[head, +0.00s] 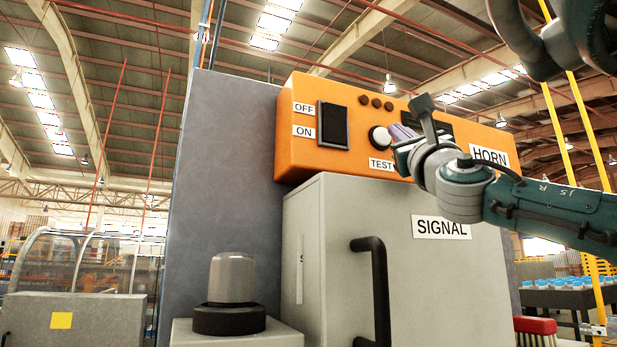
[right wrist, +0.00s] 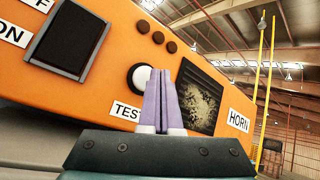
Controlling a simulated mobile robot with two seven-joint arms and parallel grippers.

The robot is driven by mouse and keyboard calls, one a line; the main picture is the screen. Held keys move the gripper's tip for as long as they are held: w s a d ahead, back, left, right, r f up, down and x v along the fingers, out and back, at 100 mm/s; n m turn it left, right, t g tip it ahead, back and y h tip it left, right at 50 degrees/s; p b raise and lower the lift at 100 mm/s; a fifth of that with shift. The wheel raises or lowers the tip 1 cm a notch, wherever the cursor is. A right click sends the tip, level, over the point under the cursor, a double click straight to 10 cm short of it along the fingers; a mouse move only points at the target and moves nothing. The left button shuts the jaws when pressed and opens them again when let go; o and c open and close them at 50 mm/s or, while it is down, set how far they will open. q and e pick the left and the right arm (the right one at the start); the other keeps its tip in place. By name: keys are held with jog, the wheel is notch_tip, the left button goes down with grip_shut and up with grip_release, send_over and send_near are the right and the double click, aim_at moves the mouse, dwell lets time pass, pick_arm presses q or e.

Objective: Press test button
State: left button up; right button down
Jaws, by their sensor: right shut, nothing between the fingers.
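The test button (head: 380,137) is a round white button in a dark ring on the orange control panel (head: 300,155), above the TEST label. It also shows in the right wrist view (right wrist: 141,76). My right gripper (head: 396,131) is shut and empty, its pale purple fingers just right of the button in the head view. In the right wrist view the fingertips (right wrist: 159,62) also lie just right of the button and overlap its edge. I cannot tell whether they touch the panel. My left gripper is not in view.
A black OFF/ON rocker switch (head: 333,125) sits left of the button. A dark speaker grille (right wrist: 200,97) and HORN label (head: 490,156) are to its right. Below are a grey SIGNAL cabinet (head: 330,240) with a black handle (head: 376,290) and a grey beacon (head: 232,279).

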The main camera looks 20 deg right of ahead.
dwell(0.5)
jog(key=shift+w, duration=0.15)
jog(key=shift+w+b, duration=0.15)
jog(key=shift+b, duration=0.15)
jog(key=shift+w, duration=0.1)
jog(key=shift+w+b, duration=0.35)
jog(key=shift+w, duration=0.1)
dwell(0.3)
jog(key=shift+s, duration=0.85)
jog(key=shift+s+p, duration=0.1)
jog(key=shift+p, duration=0.2)
